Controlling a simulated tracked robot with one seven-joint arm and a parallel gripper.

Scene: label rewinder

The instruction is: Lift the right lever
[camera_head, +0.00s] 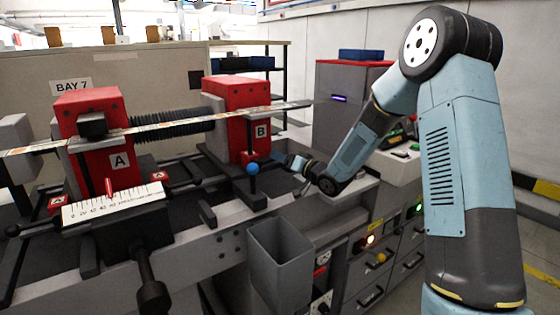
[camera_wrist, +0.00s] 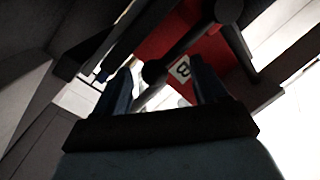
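The red block marked B (camera_head: 235,100) stands on the right of the machine; its label shows in the wrist view (camera_wrist: 183,70). My gripper (camera_head: 288,160) is low at its right side. In the wrist view my gripper's (camera_wrist: 161,68) two fingers are spread apart. A dark rod with a round knob (camera_wrist: 153,72), which looks like the right lever, shows between them in the picture. I see no contact, and its depth relative to the fingertips is unclear. In the head view my wrist and fingers hide this rod's end. A blue ball knob (camera_head: 252,169) stands upright left of my gripper.
The red block marked A (camera_head: 95,120) and a white scale (camera_head: 115,205) are at left. A ribbon of labels (camera_head: 160,125) spans both blocks. A grey open bin (camera_head: 281,262) hangs at the front. A second dark round end (camera_wrist: 228,10) is at the wrist view's top.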

